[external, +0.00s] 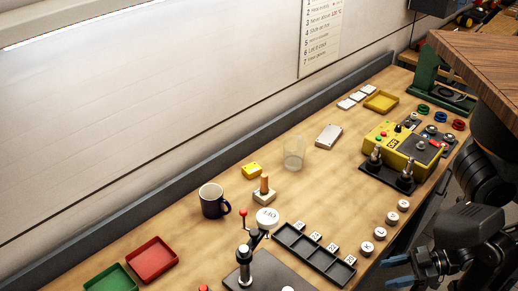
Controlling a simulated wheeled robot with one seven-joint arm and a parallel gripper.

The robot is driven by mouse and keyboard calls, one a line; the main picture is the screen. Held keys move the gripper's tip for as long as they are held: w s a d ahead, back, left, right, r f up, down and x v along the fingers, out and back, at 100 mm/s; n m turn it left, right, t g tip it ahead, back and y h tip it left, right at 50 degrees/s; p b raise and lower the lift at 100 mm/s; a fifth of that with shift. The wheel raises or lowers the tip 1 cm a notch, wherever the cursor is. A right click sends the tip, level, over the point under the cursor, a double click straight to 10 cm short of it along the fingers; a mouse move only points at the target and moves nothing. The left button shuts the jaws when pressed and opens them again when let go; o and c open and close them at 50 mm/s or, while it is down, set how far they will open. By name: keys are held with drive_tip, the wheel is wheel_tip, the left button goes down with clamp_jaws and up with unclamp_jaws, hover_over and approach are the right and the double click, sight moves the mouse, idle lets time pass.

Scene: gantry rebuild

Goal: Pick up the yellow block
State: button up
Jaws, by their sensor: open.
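A small yellow block (252,170) lies on the wooden bench near the back ledge, just behind a pale block with an upright wooden peg (264,195). Small dark marks show on its face. My gripper (398,272) is at the lower right, beyond the bench's front edge. Its two blue fingertips are apart, with nothing seen between them. The gripper is well away from the yellow block.
A dark mug (212,202), a clear glass (293,153) and a lever device (244,262) stand around the block. A black slotted tray (314,256) and round white labelled pieces (366,248) lie nearer the front. A yellow control box (398,146) is at right.

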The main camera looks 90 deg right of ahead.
drive_tip(key=shift+s, duration=0.1)
idle(0.3)
drive_tip(key=o, duration=0.7)
